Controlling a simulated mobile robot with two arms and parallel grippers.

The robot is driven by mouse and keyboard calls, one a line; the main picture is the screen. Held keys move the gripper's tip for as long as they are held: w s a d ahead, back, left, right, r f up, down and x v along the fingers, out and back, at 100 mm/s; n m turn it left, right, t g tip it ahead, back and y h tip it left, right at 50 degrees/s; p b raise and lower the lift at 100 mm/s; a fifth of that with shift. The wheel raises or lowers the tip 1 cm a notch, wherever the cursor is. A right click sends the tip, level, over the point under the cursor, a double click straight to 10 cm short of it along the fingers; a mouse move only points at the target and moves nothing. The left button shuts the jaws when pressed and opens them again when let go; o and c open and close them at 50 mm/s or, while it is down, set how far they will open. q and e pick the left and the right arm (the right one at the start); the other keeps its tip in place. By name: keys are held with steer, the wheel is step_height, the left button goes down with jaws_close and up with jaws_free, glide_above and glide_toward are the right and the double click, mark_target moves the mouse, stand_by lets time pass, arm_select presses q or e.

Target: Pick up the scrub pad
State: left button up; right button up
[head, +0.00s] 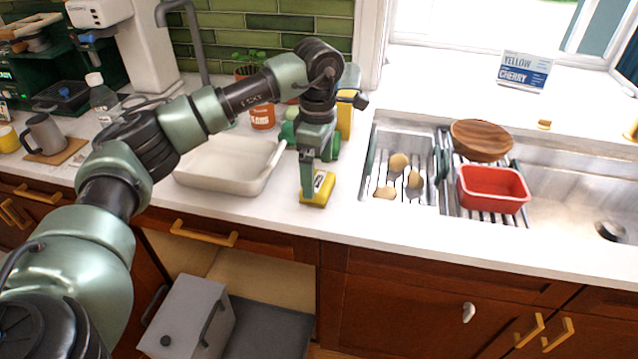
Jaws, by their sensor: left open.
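The scrub pad (321,190) is a small yellow block with a darker top part. It lies on the white counter between the white baking dish and the sink. My left gripper (308,192) points down right over it, its fingers partly covering the pad's left side. The gripper is open; whether a finger touches the pad cannot be told from this angle. My right gripper is not in view.
A white dish (222,187) stands left of the pad. Green and yellow bottles stand just behind the gripper. To the right, a sink rack (372,170) holds several potatoes, a red tub (492,188) and a wooden bowl (481,139). Counter in front is clear.

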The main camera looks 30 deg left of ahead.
arm_select(q)
step_height(320, 180, down, 4)
steer(key=shift+w+r+p, duration=0.1)
steer(key=shift+w+p, duration=0.05)
steer(key=shift+p, duration=0.35)
steer(key=shift+f, duration=0.25)
steer(key=c, duration=1.2)
steer(key=shift+c, duration=0.2)
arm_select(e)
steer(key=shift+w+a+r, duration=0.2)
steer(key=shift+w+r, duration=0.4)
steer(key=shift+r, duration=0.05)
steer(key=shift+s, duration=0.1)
arm_select(q)
steer(key=shift+r, duration=0.45)
step_height(320, 180, up, 14)
steer(key=b, duration=0.2)
step_height(320, 180, up, 5)
glide_above(318, 181)
steer(key=shift+r+p, duration=0.1)
steer(key=shift+p, duration=0.3)
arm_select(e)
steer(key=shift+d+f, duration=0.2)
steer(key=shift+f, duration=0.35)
